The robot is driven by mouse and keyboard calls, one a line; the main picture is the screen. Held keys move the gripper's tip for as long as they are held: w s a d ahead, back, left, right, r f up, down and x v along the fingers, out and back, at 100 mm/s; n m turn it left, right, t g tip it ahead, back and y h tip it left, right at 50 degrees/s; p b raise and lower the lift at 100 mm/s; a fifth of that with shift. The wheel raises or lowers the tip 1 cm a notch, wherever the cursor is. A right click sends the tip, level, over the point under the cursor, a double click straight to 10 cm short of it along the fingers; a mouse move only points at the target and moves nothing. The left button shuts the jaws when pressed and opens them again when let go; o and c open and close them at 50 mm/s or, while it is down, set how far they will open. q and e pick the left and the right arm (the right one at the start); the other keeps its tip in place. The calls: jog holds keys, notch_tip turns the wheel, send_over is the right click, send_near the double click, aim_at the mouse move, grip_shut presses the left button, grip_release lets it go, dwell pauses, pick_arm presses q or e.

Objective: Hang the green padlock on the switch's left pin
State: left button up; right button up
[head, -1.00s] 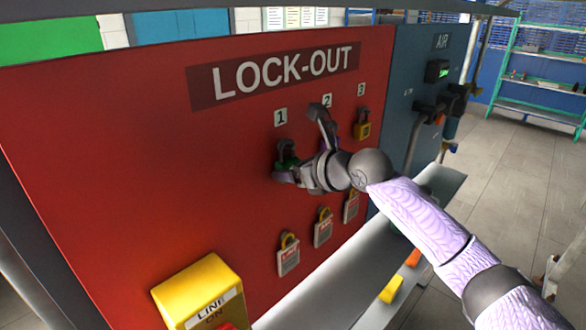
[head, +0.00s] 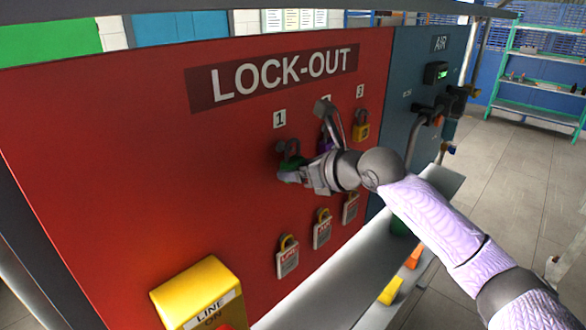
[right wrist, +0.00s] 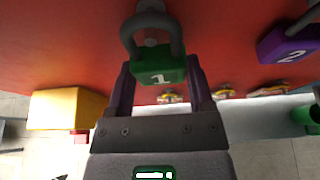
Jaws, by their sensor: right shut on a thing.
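The green padlock (head: 291,163), marked 1, is near the red board under label 1, its grey shackle upward. It also shows in the right wrist view (right wrist: 160,70), between the two fingers of my right gripper (right wrist: 160,88). My right gripper (head: 291,176) is shut on the padlock's body. I cannot identify the switch's left pin for sure. My left gripper is not in view.
A purple padlock (right wrist: 288,45), marked 2, hangs right of the green one, and a yellow padlock (head: 361,132) hangs under label 3. Tags with yellow loops (head: 287,258) are lower on the board. A yellow LINE ON box (head: 197,290) juts out lower left. A grey ledge (head: 330,290) runs below.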

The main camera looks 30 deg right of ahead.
jog(key=s+b, duration=0.1)
jog(key=s+d+b, duration=0.1)
jog(key=s, duration=0.1)
jog(key=s+b, duration=0.2)
jog(key=shift+d, duration=0.35)
dwell(1.2)
